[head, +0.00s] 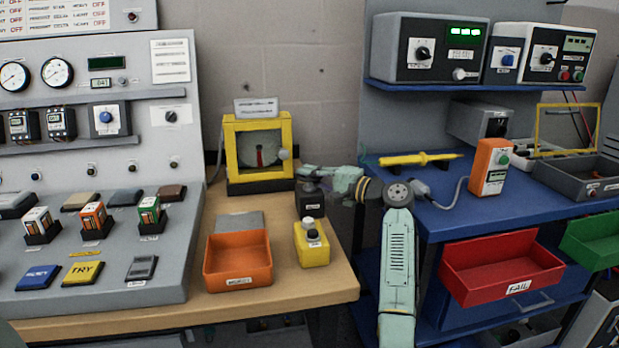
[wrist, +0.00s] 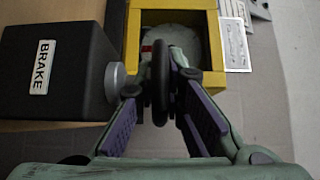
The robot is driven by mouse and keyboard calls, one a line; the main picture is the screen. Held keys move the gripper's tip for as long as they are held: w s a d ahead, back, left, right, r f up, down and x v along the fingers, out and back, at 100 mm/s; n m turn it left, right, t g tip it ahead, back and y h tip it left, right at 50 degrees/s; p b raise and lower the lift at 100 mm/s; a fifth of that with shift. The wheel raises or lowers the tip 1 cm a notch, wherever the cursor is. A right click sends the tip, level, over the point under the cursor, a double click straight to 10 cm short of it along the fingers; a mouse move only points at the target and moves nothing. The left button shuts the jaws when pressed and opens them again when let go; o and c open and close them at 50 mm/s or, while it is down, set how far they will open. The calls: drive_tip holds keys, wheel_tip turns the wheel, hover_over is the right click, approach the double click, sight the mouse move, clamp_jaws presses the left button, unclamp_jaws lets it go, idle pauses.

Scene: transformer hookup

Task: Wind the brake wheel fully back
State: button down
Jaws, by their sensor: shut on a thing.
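The brake box (wrist: 55,65) is a black block with a white BRAKE label at the left of the wrist view, with a grey round hub (wrist: 115,82) on its side. The dark brake wheel (wrist: 160,85) is seen nearly edge-on beside the hub. My gripper (wrist: 160,100) is shut on the wheel, with one finger on each side of it. In the head view my gripper (head: 312,174) reaches left over the dark brake box (head: 311,203) at the wooden bench's right side. The wheel cannot be made out there, and how far it is turned cannot be told.
A yellow-framed gauge case (head: 231,160) with a red mark on its dial stands just behind. An orange bin (head: 237,280) and a yellow box with a black knob (head: 312,252) stand in front. The blue bench (head: 450,222) is to the right.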

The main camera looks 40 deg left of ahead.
drive_tip(key=shift+n+g+h+p, duration=0.35)
drive_tip(key=shift+n+g, duration=0.75)
drive_tip(key=shift+g, duration=0.6)
drive_tip(key=shift+n+g, duration=0.3)
drive_tip(key=shift+g, duration=0.1)
drive_tip(key=c, duration=1.7)
unclamp_jaws()
